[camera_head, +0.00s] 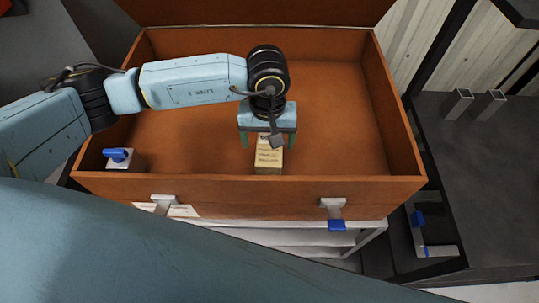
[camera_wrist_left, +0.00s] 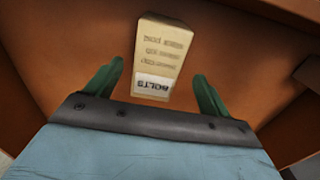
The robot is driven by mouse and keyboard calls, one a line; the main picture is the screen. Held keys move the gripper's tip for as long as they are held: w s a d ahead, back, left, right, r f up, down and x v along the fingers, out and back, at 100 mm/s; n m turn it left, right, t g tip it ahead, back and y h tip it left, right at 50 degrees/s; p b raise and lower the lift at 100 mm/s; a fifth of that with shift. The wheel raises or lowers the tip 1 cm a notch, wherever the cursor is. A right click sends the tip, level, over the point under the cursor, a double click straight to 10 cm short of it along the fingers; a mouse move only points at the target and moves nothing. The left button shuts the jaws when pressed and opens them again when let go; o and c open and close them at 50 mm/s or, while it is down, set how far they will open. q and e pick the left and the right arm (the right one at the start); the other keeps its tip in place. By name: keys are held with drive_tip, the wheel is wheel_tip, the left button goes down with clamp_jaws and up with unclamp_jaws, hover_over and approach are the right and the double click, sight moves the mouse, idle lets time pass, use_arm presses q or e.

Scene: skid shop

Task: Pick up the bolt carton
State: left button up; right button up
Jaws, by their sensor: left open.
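The bolt carton (camera_head: 268,160) is a small tan box with printed text, standing in the orange-brown open chest near its front wall. In the left wrist view the carton (camera_wrist_left: 160,57) shows a white label reading BOLTS. In the wrist view the open fingers (camera_wrist_left: 158,86) straddle the label end; no contact is visible. Part of the carton is hidden by the gripper in the head view. My right gripper is not in view.
The chest (camera_head: 250,189) has walls around the carton, with the front wall close to it. The chest floor to the right is clear. A dark bench (camera_head: 480,170) stands at the right.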

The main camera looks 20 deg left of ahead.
sight(270, 151)
use_arm(q)
drive_tip(key=shift+w+d+f, duration=0.15)
drive_tip(key=shift+f, duration=2.6)
drive_tip(key=shift+c, duration=0.4)
drive_tip(key=shift+r, duration=0.1)
drive_tip(key=c, duration=1.3)
